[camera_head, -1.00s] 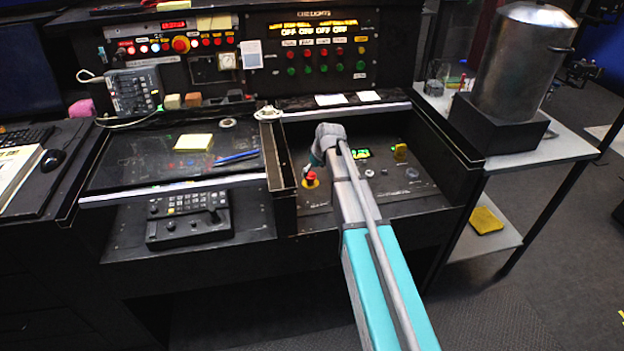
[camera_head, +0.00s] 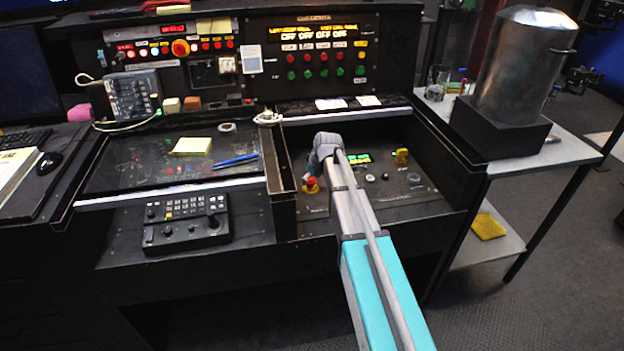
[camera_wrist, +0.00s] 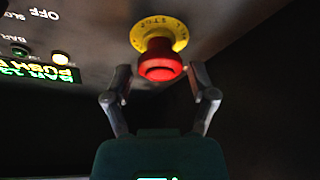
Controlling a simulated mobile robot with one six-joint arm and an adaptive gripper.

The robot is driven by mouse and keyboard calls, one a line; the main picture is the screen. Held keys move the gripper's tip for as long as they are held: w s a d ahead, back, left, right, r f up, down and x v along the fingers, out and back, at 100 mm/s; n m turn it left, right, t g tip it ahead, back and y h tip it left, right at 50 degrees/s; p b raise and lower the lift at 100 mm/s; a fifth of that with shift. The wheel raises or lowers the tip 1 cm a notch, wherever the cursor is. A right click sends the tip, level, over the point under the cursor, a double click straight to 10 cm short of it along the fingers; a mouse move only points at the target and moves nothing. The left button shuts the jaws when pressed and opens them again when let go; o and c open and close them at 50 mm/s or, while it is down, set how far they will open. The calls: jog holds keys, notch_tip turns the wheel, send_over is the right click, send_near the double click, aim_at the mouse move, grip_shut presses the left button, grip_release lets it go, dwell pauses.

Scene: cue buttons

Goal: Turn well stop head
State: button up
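The red stop head (camera_wrist: 160,62) sits on a round yellow plate (camera_wrist: 160,32) with dark lettering ending in "STOP", in the upper middle of the wrist view. In the head view the red head (camera_head: 311,186) shows on the lower panel, just left of my arm's end. My gripper (camera_wrist: 158,72) is open in the wrist view. Its two fingers stand apart on the left and right of the red head, with visible gaps and no clear contact. In the head view my arm hides most of the gripper.
A lit green display (camera_wrist: 45,73) and small knobs lie left of the head in the wrist view. A raised divider (camera_head: 280,185) stands left of the head in the head view.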

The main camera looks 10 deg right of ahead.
jog(key=c, duration=0.7)
jog(key=shift+o, duration=0.2)
jog(key=shift+a+m+h, duration=0.15)
jog(key=shift+m+h, duration=0.5)
jog(key=shift+m, duration=1.05)
jog(key=shift+a+m+h, duration=0.1)
jog(key=shift+m+h, duration=0.55)
jog(key=shift+m, duration=1.05)
dwell(3.7)
